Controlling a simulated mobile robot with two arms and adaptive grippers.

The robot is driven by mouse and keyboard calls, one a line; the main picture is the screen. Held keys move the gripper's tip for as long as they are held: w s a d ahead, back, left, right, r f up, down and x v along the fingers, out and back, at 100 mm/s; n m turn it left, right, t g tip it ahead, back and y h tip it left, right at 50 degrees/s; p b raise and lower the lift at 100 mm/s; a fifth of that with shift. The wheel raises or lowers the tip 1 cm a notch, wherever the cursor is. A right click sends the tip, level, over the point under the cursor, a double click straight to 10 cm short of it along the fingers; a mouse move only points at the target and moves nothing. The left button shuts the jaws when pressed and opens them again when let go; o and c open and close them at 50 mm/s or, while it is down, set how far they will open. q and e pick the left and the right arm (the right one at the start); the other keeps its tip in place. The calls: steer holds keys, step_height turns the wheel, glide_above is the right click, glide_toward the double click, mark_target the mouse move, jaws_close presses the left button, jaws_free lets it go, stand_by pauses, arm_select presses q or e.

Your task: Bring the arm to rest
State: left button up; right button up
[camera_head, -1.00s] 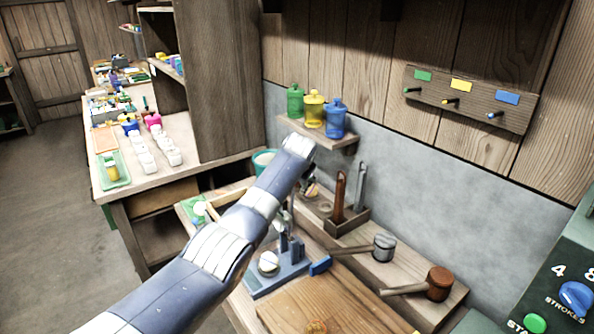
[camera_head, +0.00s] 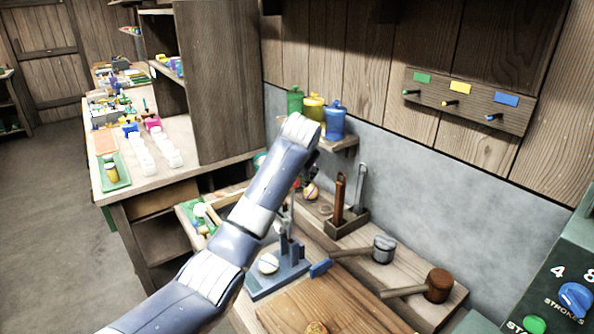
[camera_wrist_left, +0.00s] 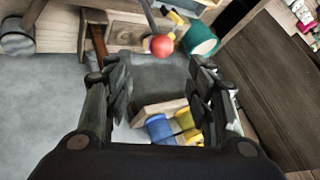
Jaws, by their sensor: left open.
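My left arm (camera_head: 245,225) comes in from the lower left of the head view and reaches up over the workbench. Its gripper is mostly hidden behind the wrist there, near the small shelf. In the left wrist view my left gripper (camera_wrist_left: 158,90) is open, its two fingers apart with nothing held between them. Beyond the fingers the blue jar (camera_wrist_left: 160,128) and the yellow jar (camera_wrist_left: 187,122) show on the shelf. My right gripper is not in view.
The small wall shelf (camera_head: 345,146) holds a green jar (camera_head: 295,100), a yellow jar (camera_head: 313,107) and a blue jar (camera_head: 335,122), close to my arm. A peg rack (camera_head: 470,97) hangs right.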

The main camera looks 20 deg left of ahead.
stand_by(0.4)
arm_select(q)
steer(key=s+d+f+g+h, duration=0.2)
steer(key=s+d+f, duration=0.1)
steer(key=s+f, duration=1.75)
steer(key=s+f+n+g+h, duration=0.1)
steer(key=s+f, duration=0.2)
steer(key=s, duration=1.2)
steer(key=s+f+g, duration=0.1)
steer(key=s+f, duration=0.3)
steer(key=s, duration=1.1)
step_height(320, 180, down, 26)
steer(key=s+g, duration=0.2)
steer(key=s+a+f, duration=0.2)
steer(key=s+f, duration=1.3)
steer(key=s, duration=0.1)
steer(key=shift+a+f+g, duration=0.2)
steer(key=shift+f+g, duration=0.1)
steer(key=shift+g, duration=0.1)
